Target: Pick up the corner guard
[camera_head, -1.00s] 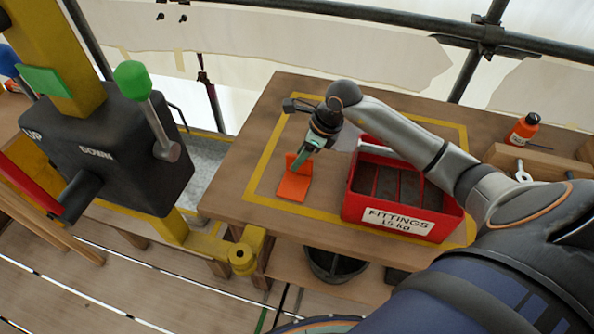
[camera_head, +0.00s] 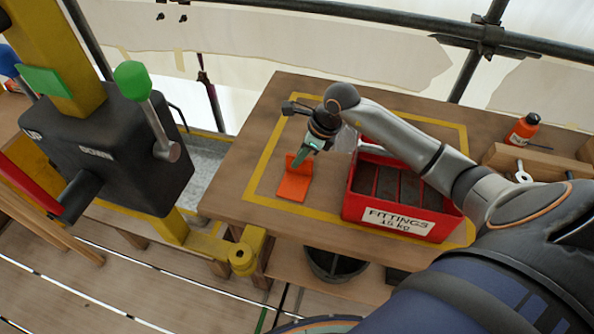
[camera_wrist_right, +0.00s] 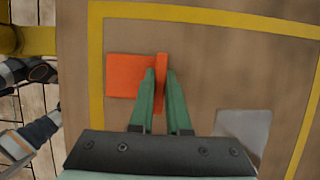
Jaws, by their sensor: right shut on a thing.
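The orange corner guard (camera_head: 294,187) is an L-shaped piece on the wooden table, inside the yellow taped outline. One flange lies flat and the other stands up. My right gripper (camera_head: 297,164) reaches down to it from above, its green fingers shut on the upright flange. In the right wrist view the flat flange (camera_wrist_right: 128,75) extends left of my right gripper (camera_wrist_right: 160,78), and the upright flange sits between the two fingertips. The guard appears to rest on the table still.
A red fittings box (camera_head: 402,222) with dividers stands just right of the guard. A grey plate (camera_wrist_right: 243,128) lies near it. An orange bottle (camera_head: 523,129) and a wooden tray are further right. A black lever box (camera_head: 110,150) stands left of the table.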

